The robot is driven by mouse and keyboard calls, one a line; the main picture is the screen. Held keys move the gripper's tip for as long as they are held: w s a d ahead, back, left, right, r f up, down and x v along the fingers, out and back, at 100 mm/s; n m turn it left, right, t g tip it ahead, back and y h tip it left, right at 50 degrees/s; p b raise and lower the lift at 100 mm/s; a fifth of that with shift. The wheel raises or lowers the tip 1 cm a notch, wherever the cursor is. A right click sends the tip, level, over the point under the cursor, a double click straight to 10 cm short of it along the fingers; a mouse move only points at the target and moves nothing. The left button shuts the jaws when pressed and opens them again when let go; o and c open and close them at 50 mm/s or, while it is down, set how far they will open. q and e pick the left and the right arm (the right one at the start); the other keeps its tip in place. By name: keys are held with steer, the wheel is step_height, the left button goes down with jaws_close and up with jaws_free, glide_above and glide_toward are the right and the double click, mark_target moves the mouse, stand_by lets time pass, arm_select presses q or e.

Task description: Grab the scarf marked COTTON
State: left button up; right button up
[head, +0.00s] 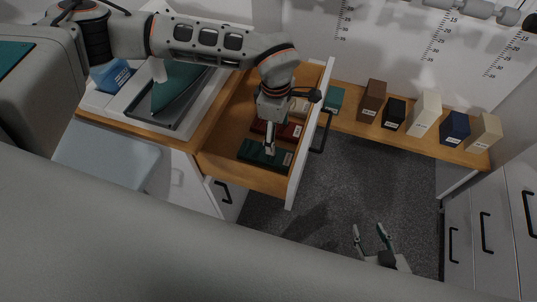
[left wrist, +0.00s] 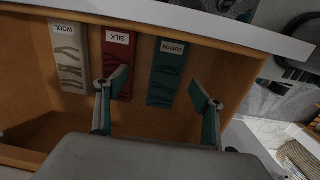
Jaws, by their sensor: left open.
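The scarf marked COTTON (left wrist: 166,82) is dark green, folded flat in the open drawer, with its label at one end. It is also in the head view (head: 258,154), nearest the drawer's front-left end. My left gripper (head: 269,143) points down into the drawer over the scarves. In the left wrist view its open fingers (left wrist: 160,86) stand on either side of the COTTON scarf, one overlapping the red scarf. I cannot tell its exact height above the scarf. My right gripper (head: 371,232) is open and empty over the floor.
The red SILK scarf (left wrist: 117,60) and cream WOOL scarf (left wrist: 69,57) lie beside the COTTON one. The drawer front (head: 308,140) and side walls bound the space. Several boxes stand on a wooden shelf (head: 345,120). The grey floor (head: 370,180) is clear.

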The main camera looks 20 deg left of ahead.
mark_target(266, 155)
arm_select(q)
steer(key=f, duration=0.1)
steer(key=a+f, duration=0.1)
steer(key=f, duration=0.1)
steer(key=shift+s+a, duration=0.25)
steer(key=shift+s, duration=0.15)
steer(key=f, duration=0.5)
steer(key=shift+s+a+p, duration=0.3)
steer(key=shift+s, duration=0.05)
steer(key=shift+f, duration=0.45)
steer(key=c, duration=1.2)
